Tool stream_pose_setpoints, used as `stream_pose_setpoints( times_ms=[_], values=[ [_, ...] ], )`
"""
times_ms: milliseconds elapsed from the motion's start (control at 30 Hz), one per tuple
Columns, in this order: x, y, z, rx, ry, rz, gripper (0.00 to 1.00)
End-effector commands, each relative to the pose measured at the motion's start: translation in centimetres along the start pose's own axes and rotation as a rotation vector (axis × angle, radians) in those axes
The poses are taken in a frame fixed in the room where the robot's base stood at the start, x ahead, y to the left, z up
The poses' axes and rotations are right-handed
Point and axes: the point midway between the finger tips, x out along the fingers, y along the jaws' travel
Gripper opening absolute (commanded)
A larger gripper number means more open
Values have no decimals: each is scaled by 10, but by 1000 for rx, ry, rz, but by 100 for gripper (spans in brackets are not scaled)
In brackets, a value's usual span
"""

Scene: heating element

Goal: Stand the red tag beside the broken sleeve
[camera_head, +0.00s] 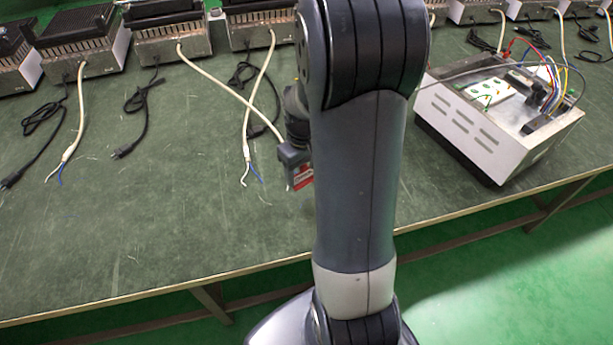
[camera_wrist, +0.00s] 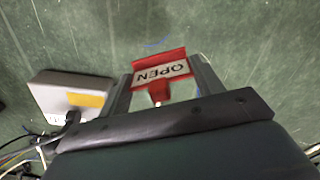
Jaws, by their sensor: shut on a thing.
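The red tag (camera_head: 301,178) is held in my gripper (camera_head: 297,168) above the green bench, near its middle. In the wrist view, the tag (camera_wrist: 160,73) sits between the two fingers of my gripper (camera_wrist: 162,80), and its white label reads OPEN upside down. Cream sleeved cables lie on the bench. One cable (camera_head: 246,140) ends in bare split wires left of my gripper, and another (camera_head: 75,135) ends the same way farther left. I cannot tell which sleeve is broken.
Black and grey heater units (camera_head: 80,42) line the back of the bench (camera_head: 180,235). Black plug cords (camera_head: 137,110) lie between the cream cables. An opened white case (camera_head: 485,135) with coloured wires stands at right. The front left of the bench is clear.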

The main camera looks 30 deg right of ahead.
Motion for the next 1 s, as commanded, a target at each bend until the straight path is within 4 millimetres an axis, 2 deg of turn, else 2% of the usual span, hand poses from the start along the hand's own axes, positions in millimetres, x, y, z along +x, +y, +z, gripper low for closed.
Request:
stream_pose_setpoints(
  times_ms=[67, 300, 567, 733, 1000],
  values=[
    [6, 0, 0, -2, -2, -1, 41],
    [50, 0, 1, -4, -5, -2, 41],
    [72, 0, 1, -4, -3, -1, 41],
    [97, 0, 1, -4, -4, -2, 41],
    [100, 0, 0, -4, 0, 0, 41]
  ],
)
